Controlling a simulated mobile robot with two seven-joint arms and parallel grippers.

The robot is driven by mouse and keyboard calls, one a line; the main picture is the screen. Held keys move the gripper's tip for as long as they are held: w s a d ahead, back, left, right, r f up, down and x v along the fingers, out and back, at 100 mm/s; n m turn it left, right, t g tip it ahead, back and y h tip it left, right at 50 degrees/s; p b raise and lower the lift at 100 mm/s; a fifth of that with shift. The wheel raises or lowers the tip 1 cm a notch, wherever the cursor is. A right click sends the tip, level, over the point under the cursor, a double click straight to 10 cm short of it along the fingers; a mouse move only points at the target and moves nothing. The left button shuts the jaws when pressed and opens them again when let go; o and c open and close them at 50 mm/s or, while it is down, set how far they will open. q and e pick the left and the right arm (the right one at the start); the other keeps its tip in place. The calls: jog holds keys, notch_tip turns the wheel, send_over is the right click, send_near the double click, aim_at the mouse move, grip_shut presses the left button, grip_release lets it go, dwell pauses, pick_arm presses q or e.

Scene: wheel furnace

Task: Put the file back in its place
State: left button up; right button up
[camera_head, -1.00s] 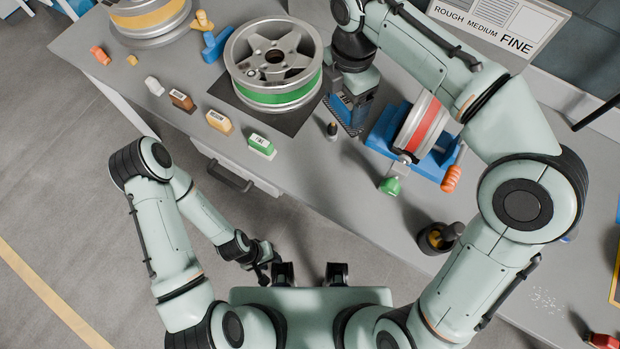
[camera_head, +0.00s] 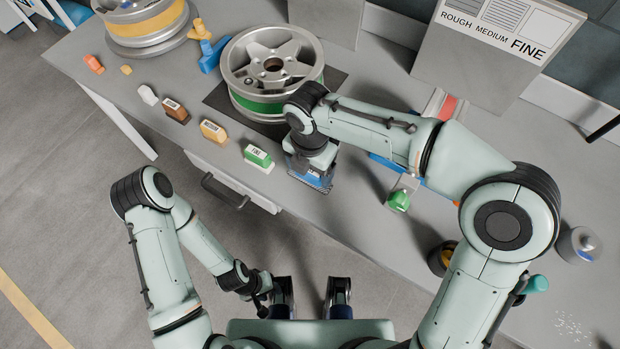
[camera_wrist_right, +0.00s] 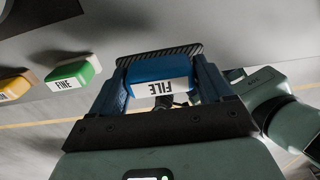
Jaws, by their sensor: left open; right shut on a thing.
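The file is a blue block with a white label reading FILE (camera_wrist_right: 160,72), seen in the right wrist view between my right gripper's fingers. My right gripper (camera_wrist_right: 160,92) is shut on it. In the head view my right gripper (camera_head: 311,178) points down over the bench's front part, right of the green FINE block (camera_head: 258,157); the file cannot be told apart there from the blue fingers. The FINE block also shows in the wrist view (camera_wrist_right: 72,75). My left gripper (camera_head: 262,303) is open and empty, low in front of the bench.
A brown block (camera_head: 176,111), an orange-yellow block (camera_head: 213,131) and a white piece (camera_head: 148,95) stand along the front edge. A wheel with a green band (camera_head: 262,100) lies on a dark mat behind. A blue holder with a red roll (camera_head: 447,106) is partly hidden by my right arm.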

aim_at(310, 180)
jog(key=shift+f+b, duration=0.4)
jog(key=shift+f, duration=2.1)
jog(key=shift+f, duration=0.2)
jog(key=o, duration=0.8)
jog(key=shift+o, duration=0.2)
jog(key=shift+r, duration=0.1)
notch_tip(310, 180, up, 12)
jog(key=shift+r+p, duration=0.15)
jog(key=shift+p, duration=1)
